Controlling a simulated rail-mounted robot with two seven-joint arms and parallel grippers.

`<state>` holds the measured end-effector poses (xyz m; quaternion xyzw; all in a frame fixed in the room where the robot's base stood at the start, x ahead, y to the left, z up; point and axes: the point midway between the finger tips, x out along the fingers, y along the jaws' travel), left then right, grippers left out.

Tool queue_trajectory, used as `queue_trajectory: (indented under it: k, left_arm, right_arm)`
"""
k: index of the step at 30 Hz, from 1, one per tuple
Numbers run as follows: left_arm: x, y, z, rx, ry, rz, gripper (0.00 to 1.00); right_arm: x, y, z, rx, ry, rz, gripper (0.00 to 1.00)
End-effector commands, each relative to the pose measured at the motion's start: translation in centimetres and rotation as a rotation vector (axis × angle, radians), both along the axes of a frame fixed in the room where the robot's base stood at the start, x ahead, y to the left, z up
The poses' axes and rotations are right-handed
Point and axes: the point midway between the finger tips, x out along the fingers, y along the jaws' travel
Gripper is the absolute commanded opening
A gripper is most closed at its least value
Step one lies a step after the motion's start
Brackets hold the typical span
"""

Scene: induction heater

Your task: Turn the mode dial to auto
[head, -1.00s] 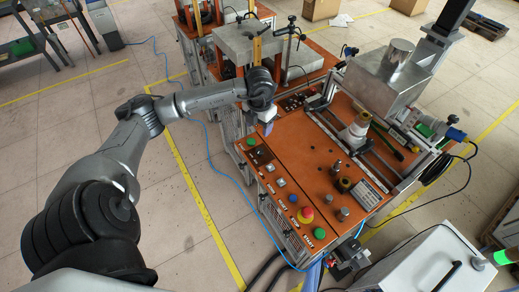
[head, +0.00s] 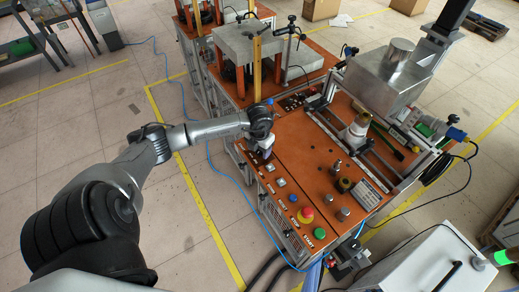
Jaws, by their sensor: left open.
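My left gripper (head: 264,152) is open and points down over the far-left end of the button row on the orange workbench (head: 310,150). Square buttons (head: 280,182) and a blue button (head: 294,199) stay uncovered nearer the front. My right gripper is not in view.
A metal box (head: 381,80) and rails occupy the right. Blue cable (head: 222,178) lies on the floor to the left.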

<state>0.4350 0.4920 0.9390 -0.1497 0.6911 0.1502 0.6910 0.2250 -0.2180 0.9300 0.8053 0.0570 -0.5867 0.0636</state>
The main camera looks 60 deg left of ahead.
Motion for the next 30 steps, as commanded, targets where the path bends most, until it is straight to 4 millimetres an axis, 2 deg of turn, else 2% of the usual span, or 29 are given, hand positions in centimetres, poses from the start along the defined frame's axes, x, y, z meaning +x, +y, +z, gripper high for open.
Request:
queue_trajectory:
  k: [12, 27, 30]
  left_arm:
    - [-0.01, -0.02, -0.45, 0.0, 0.0, 0.0, 0.58]
    - [0.0, -0.01, -0.41, 0.0, 0.0, 0.0, 0.1]
    - [0.01, 0.0, -0.41, 0.0, 0.0, -0.003, 0.1]
  right_arm:
    - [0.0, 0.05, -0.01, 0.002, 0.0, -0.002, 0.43]
    - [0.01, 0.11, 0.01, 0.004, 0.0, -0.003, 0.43]
    - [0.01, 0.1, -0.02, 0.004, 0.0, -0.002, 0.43]
